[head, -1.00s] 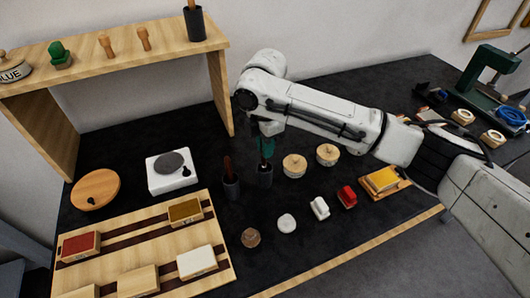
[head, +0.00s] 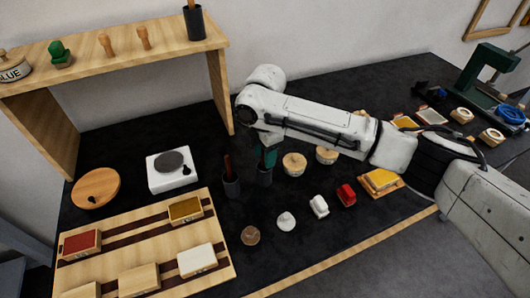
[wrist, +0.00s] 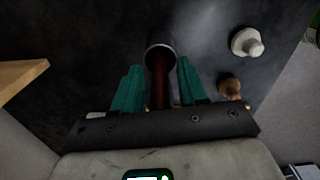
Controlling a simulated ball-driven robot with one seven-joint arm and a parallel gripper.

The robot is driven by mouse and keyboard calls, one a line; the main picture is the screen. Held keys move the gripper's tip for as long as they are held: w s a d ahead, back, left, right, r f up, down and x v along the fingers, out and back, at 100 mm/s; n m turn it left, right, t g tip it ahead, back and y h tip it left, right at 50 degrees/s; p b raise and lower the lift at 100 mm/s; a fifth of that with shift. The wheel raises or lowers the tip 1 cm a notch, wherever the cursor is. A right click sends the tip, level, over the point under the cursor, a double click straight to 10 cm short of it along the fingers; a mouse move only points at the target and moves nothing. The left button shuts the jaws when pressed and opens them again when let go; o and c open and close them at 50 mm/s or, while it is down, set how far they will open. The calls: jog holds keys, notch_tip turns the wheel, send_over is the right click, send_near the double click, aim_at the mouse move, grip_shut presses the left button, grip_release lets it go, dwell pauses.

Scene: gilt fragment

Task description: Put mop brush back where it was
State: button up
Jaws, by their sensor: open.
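My gripper (head: 268,157) is at a dark cup (head: 264,178) on the black table. In the wrist view, its green fingers (wrist: 159,68) are open on both sides of a brown handle (wrist: 160,80), with small gaps. The handle stands in the dark round cup (wrist: 149,54), and its lower end is hidden there. A second dark cup (head: 231,187) with a brown handle (head: 228,166) stands just left. A third dark cup (head: 194,23) with a handle is on the wooden shelf. I cannot tell which handle belongs to the mop brush.
Round wooden-topped pots (head: 294,164) stand right of the cups. A white scale (head: 172,180) and a wooden rack (head: 150,254) of coloured blocks lie left. A brown knob (head: 250,235), a white knob (head: 286,221) and a red block (head: 346,194) are in front. The shelf (head: 110,50) rises behind left.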

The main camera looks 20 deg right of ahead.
notch_tip(320, 180, up, 12)
jog(key=shift+r+b, duration=0.15)
jog(key=shift+b, duration=0.8)
